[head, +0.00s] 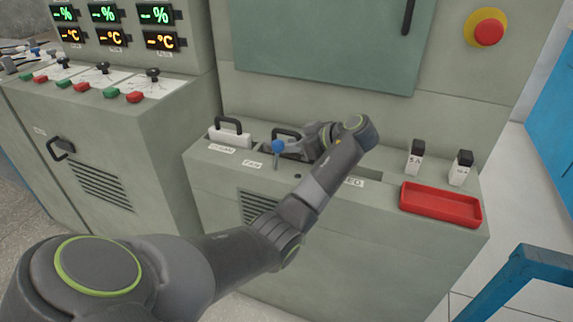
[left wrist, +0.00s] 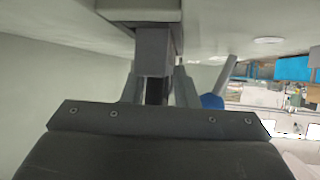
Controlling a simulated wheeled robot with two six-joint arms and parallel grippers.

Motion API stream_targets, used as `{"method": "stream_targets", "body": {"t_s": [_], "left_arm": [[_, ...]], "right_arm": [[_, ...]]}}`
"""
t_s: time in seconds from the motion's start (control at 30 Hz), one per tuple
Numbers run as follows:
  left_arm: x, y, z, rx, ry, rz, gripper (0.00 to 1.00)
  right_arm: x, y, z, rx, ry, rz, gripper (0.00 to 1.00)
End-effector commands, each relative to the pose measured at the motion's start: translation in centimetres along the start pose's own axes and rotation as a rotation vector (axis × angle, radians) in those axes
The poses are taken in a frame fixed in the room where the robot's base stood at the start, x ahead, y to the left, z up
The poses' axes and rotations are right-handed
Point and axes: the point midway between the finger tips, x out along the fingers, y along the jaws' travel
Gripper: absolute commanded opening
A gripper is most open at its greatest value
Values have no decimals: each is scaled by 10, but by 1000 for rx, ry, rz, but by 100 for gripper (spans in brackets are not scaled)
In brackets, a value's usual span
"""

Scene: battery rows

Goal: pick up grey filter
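A dark handle (head: 285,132) stands up at the middle slot of the low cabinet, behind a label that seems to read FAN. The grey filter body below it is mostly hidden by my left gripper (head: 300,148). The gripper is at the right side of this handle, low over the cabinet top. In the left wrist view, my left fingers (left wrist: 158,92) stand on either side of a grey block (left wrist: 153,52), below a darker grey piece at the top edge. I cannot tell whether they touch it. My right gripper is not in view.
A white filter (head: 230,137) with a black handle stands at left. A blue knob (head: 278,146) is close to my gripper. Two dark-capped blocks (head: 415,158) (head: 461,168) and a red tray (head: 440,206) are at right. The cabinet's back panel rises close behind.

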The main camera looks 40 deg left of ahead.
Motion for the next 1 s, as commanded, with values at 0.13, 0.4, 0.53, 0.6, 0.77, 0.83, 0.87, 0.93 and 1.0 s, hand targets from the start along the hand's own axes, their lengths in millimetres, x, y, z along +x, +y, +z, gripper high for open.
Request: {"method": "stream_targets", "body": {"t_s": [0.13,0.4,0.53,0.6,0.77,0.83,0.87,0.93,1.0], "left_arm": [[0,0,0,1,0,0,6],[0,0,0,1,0,1,0],[-1,0,-1,2,-1,1,0],[-2,0,-3,2,0,2,0],[-9,1,-16,-2,1,4,0],[-14,1,-26,-2,1,5,0],[-17,1,-31,-3,2,6,0],[-23,1,-42,-3,3,6,0],[-30,1,-54,-3,2,6,0]], "right_arm": [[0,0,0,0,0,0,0],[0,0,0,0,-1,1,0],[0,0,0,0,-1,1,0],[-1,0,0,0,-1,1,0],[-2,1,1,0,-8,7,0],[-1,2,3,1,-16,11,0],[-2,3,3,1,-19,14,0],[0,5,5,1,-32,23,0],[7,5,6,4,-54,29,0]]}}
